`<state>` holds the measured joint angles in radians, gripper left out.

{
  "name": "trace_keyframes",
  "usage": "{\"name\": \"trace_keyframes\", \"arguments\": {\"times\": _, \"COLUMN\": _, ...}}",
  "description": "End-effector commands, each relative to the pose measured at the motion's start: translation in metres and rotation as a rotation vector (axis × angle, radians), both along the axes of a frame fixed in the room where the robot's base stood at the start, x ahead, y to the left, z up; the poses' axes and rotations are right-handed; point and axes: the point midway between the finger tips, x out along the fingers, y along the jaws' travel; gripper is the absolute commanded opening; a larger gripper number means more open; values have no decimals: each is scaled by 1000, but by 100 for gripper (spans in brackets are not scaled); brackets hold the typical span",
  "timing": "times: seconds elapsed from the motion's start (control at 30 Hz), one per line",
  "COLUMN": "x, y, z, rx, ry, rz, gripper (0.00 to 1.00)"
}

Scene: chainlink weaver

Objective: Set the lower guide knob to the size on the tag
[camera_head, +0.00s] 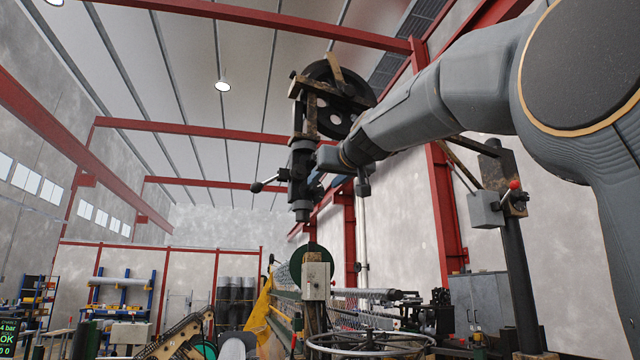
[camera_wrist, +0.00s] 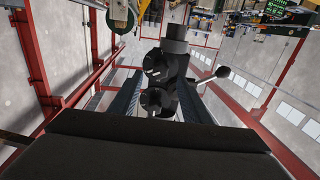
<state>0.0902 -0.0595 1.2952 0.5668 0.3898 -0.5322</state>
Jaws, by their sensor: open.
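The black guide head (camera_head: 301,158) of the machine hangs at the upper middle of the head view, below a large dark wheel. In the wrist view it carries two round black knobs with pale marks. One knob (camera_wrist: 156,65) is toward the picture's top and the other knob (camera_wrist: 155,100) is closer to the picture's middle. The wrist picture looks upside down, with floor equipment along its top. My gripper (camera_head: 320,178) is beside the guide head. In the wrist view its open fingers (camera_wrist: 158,90) stand either side of the knobs, apparently empty. Contact cannot be told. I cannot read the size tag.
A lever with a black ball (camera_head: 257,187) sticks out left of the guide head. A post with a grey box and red knob (camera_head: 514,185) stands at right. Below are a grey control box (camera_head: 317,281), wire mesh and a handwheel (camera_head: 365,342). Open air lies left.

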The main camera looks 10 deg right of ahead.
Motion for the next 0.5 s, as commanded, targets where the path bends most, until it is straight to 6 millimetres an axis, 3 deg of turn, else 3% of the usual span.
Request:
{"name": "trace_keyframes", "arguments": {"times": 0.3, "x": 45, "y": 5, "z": 1, "rx": 1, "ry": 2, "rz": -1, "gripper": 43}}
{"name": "trace_keyframes", "arguments": {"times": 0.5, "x": 55, "y": 4, "z": 0, "rx": 0, "ry": 2, "rz": -3, "gripper": 43}}
